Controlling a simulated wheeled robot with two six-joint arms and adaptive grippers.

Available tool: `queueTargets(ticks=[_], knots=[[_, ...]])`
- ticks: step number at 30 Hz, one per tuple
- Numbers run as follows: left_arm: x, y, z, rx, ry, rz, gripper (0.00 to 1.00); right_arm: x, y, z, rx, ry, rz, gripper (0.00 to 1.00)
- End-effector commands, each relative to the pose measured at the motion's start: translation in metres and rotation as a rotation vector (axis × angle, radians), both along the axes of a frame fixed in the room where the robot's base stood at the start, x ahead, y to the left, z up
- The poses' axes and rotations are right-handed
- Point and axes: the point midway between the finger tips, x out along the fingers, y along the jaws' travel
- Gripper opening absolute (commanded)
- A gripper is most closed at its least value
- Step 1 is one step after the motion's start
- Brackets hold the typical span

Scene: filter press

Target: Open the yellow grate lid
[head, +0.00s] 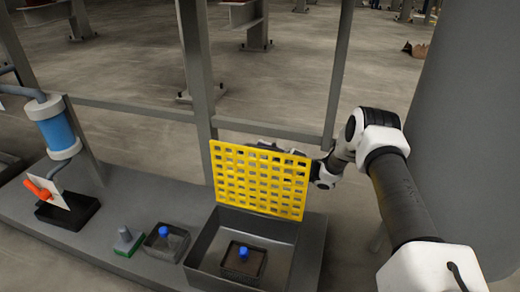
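The yellow grate lid (259,179) stands raised, nearly upright, above the grey open box (208,245). Its flat grid side faces me, and the box below is uncovered. My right arm comes in from the right and reaches behind the lid. My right gripper (268,149) is mostly hidden behind the lid, with only a dark part showing along the top edge. I cannot tell whether it is open, shut or touching the lid. My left gripper is not in view.
Inside the box sits a small dark tray with a blue knob (243,252). A similar small tray (165,243) and a grey-green block (128,241) stand left of it. A blue cylinder (56,131) is farther left. Grey frame posts rise behind; a wide column (460,120) stands right.

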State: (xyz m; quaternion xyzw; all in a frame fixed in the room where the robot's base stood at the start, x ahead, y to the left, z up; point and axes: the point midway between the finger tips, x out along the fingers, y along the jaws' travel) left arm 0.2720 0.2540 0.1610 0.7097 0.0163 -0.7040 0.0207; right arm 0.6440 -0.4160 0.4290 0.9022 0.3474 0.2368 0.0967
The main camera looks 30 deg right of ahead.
Motion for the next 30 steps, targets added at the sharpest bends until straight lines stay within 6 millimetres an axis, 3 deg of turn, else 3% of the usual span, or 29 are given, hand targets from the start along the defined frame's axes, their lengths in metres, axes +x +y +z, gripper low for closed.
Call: queueTargets(ticks=[9, 20, 30], knots=[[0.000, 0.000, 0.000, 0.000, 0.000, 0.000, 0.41, -0.037, -0.039, -0.022, 0.000, 0.003, -0.002, 0.27], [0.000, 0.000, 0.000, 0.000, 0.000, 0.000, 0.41, -0.041, -0.043, -0.024, 0.001, 0.001, -0.001, 0.27], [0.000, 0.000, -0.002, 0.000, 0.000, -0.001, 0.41, -0.058, -0.064, -0.034, 0.001, 0.003, -0.005, 0.27]])
